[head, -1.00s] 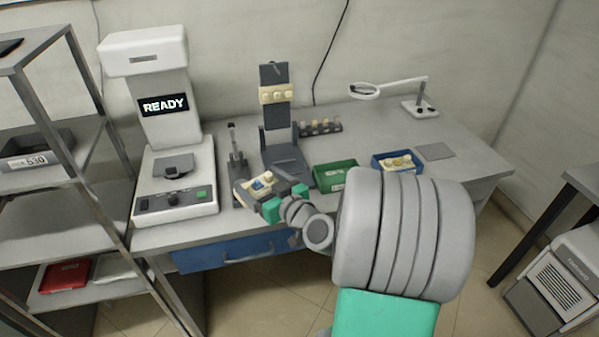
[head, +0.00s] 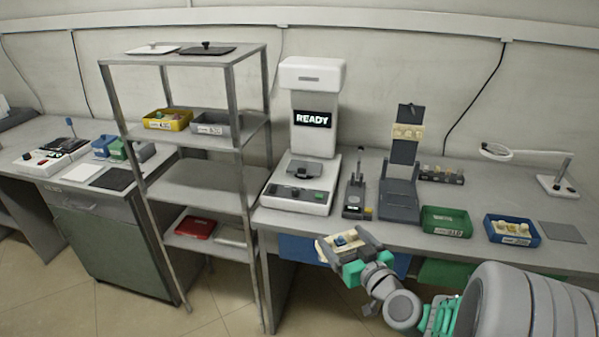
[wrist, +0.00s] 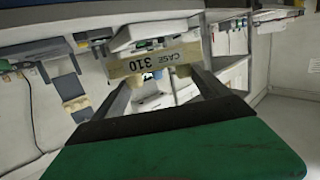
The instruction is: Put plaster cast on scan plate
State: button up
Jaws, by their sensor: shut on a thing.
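The plaster cast (head: 338,250) is cream with a small blue patch on top. In the wrist view its front face (wrist: 153,62) carries the label "CASE 310", upside down. My gripper (head: 346,243) is shut on it, one finger on each side, and holds it in the air in front of the desk. The scan plate (head: 303,169) is the small dark plate on the white scanner (head: 300,190), whose screen reads "READY". The plate looks empty. The cast is apart from it, nearer to me and slightly right in the head view.
A metal shelf rack (head: 205,185) stands left of the scanner. Right of it are a small dark device (head: 356,200), a dark stand (head: 400,198) with a cream cast, a green bin (head: 446,222) and a blue bin (head: 512,230). A magnifier lamp (head: 555,185) stands far right.

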aim_at(305, 166)
jog(key=u, duration=2.1)
jog(key=i, duration=1.45)
jog(key=z, duration=2.15)
